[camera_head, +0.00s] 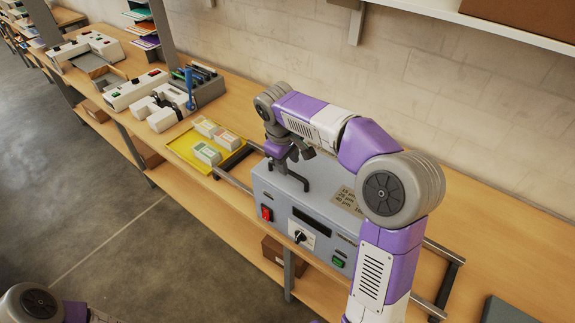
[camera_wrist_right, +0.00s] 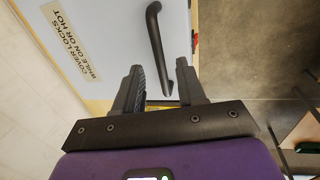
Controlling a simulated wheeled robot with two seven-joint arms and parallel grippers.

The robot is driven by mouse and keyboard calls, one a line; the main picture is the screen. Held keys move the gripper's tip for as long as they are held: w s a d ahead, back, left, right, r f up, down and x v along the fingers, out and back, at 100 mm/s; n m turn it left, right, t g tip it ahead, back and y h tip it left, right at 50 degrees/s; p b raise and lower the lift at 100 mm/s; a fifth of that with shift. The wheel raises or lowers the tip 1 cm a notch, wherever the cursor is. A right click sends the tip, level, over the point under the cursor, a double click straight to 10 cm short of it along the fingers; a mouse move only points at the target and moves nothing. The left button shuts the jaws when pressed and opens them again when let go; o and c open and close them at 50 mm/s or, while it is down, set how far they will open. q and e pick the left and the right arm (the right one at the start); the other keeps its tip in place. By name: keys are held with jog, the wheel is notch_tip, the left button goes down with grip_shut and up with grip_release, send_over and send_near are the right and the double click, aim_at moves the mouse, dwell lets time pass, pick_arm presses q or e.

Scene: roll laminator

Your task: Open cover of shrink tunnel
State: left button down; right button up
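The shrink tunnel (camera_head: 325,225) is a grey-blue box on the bench, with its cover on top appearing shut. A black bar handle (camera_head: 289,177) stands at the left end of the cover; it also shows in the right wrist view (camera_wrist_right: 154,30). My right gripper (camera_head: 297,154) is just above this handle. In the right wrist view, the right gripper (camera_wrist_right: 160,64) is open, with the lower end of the handle between its two fingers in the picture. I cannot tell whether they touch it. My left gripper is out of view.
The tunnel front has a red switch (camera_head: 267,213), a black knob (camera_head: 299,237) and a green button (camera_head: 338,262). A label about the cover locking (camera_wrist_right: 72,45) is on the cover. A yellow tray (camera_head: 181,148) with small boxes lies left of the tunnel.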

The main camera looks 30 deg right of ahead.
aim_at(290, 171)
jog(key=shift+w+d+f, duration=0.1)
jog(key=shift+d+f, duration=0.05)
jog(key=shift+f, duration=0.7)
jog(key=shift+w+d+f, duration=0.1)
jog(key=shift+d+f, duration=0.05)
jog(key=shift+f, duration=0.7)
jog(key=shift+c, duration=0.3)
jog(key=shift+w, duration=0.1)
grip_shut()
